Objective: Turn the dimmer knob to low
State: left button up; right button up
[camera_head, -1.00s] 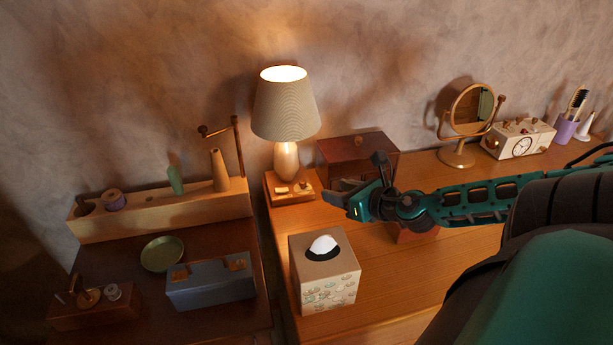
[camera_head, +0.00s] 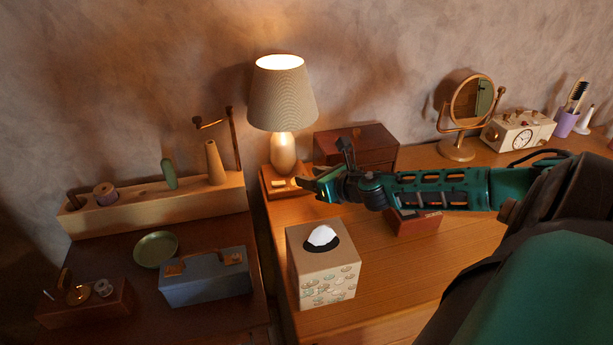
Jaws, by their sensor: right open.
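The lit lamp (camera_head: 283,100) has a striped shade and stands on a small wooden base (camera_head: 276,191) on the table. A pale rocker-like piece (camera_head: 279,184) shows on top of the base. The dimmer knob, on the right part of the base top, is mostly hidden by my right gripper's finger. My right gripper (camera_head: 322,167) is open, with one finger low at the base's right edge and the other raised behind it. I cannot tell whether it touches the knob. My left gripper is not in view.
A tissue box (camera_head: 323,275) stands in front of the lamp. A dark wooden box (camera_head: 368,140) is behind my right gripper, and a small reddish box (camera_head: 417,222) lies under my arm. A round mirror (camera_head: 472,102) and clock radio (camera_head: 518,132) stand at the right.

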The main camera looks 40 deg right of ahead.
jog(key=shift+x, duration=1.25)
grip_shut()
